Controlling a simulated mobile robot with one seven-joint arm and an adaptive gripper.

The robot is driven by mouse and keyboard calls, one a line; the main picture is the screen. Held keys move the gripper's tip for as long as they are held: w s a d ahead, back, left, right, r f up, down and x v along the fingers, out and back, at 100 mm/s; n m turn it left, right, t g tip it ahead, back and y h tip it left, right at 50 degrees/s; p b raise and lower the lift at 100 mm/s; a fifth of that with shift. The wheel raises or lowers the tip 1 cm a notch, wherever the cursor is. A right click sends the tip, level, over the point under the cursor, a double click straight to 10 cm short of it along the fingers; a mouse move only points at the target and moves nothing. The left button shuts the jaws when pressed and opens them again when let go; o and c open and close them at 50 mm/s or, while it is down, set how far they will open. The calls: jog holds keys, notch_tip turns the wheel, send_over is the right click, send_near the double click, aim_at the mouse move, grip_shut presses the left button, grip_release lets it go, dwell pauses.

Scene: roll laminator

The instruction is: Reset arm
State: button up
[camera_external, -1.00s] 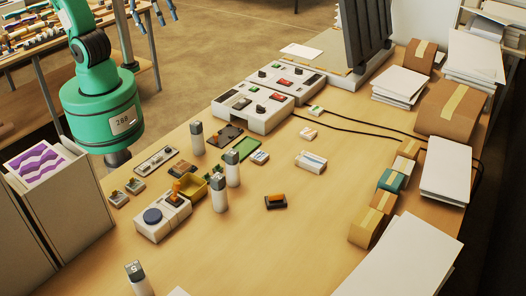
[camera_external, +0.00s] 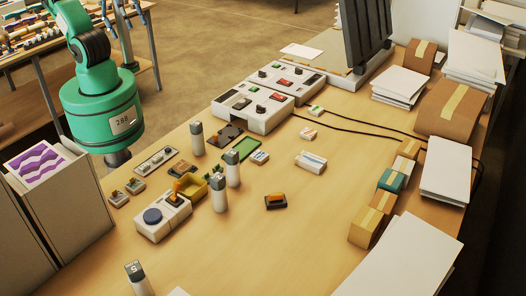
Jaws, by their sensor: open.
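My green arm (camera_external: 98,95) stands at the left of the external view, beside the table's left edge. My gripper (camera_external: 126,12) shows only in part at the top edge, left of centre. The wrist and the upper part of the gripper are cut off by the top of the picture.
The wooden table (camera_external: 310,245) bears a white control panel (camera_external: 262,100), a small button box (camera_external: 163,217), several grey-capped bottles (camera_external: 219,193), cardboard boxes (camera_external: 455,108) and paper stacks (camera_external: 446,170). Grey bins (camera_external: 62,215) stand at the left. The table's front middle is mostly clear.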

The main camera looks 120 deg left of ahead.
jog(key=shift+f, duration=0.1)
notch_tip(320, 180, down, 10)
jog(key=b, duration=1)
jog(key=shift+f, duration=0.1)
dwell(6.3)
